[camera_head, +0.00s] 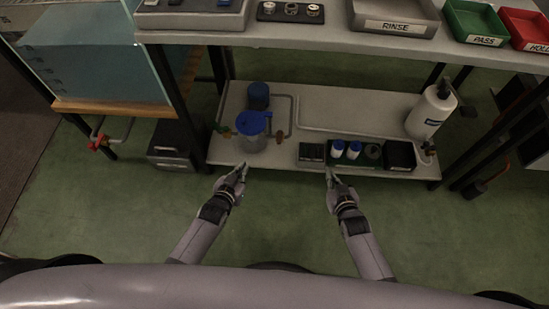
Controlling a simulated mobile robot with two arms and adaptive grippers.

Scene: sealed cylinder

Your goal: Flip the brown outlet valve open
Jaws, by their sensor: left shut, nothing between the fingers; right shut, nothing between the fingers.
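A clear cylinder vessel (252,142) with a blue top (252,123) stands upright on the lower shelf. A small brown valve piece (280,136) sits just right of it by a pipe; its handle position is too small to tell. Another small orange-brown fitting (227,135) is on its left, beside a green one (219,127). My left gripper (241,167) is shut and empty at the shelf's front edge, just in front of the vessel and apart from the valves. My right gripper (329,172) is shut and empty before the tray of small items.
The upper shelf (300,32) overhangs behind. A red valve (98,142) is at far left.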

